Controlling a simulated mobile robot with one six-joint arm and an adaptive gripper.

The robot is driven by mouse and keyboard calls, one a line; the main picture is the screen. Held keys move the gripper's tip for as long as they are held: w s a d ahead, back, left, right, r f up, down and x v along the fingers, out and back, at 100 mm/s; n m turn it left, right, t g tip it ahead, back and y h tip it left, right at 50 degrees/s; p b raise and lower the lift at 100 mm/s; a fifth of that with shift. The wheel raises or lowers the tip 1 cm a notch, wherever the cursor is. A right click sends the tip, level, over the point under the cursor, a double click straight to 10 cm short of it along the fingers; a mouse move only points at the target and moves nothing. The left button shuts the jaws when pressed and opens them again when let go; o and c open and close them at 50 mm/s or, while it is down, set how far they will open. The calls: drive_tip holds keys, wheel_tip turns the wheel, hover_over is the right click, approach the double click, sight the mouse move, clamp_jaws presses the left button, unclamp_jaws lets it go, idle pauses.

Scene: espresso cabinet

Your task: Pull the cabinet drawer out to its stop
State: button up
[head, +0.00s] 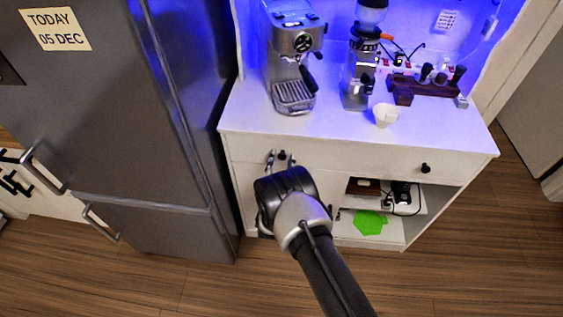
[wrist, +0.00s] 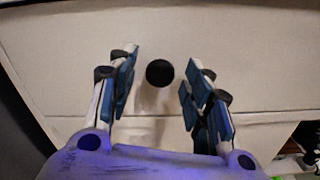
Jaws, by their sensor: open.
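The white cabinet drawer (head: 350,158) runs under the countertop and looks shut. It has a black knob at its left (head: 282,155) and another at its right (head: 425,168). My gripper (head: 280,159) is in front of the left knob. In the wrist view, the left knob (wrist: 160,73) shows between the two open fingers (wrist: 158,90), with a gap on each side. The fingers do not touch it. The drawer front (wrist: 230,50) fills most of that view. My arm hides part of the cabinet below the drawer in the head view.
A grey fridge (head: 90,110) stands close on the left. An espresso machine (head: 292,60), a grinder (head: 360,65) and a white cup (head: 385,115) stand on the counter. An open shelf (head: 395,232) holds a green item (head: 369,222). The wooden floor in front is clear.

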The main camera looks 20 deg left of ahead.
drive_tip(key=shift+w, duration=0.35)
drive_tip(key=shift+c, duration=0.3)
clamp_jaws()
idle(0.4)
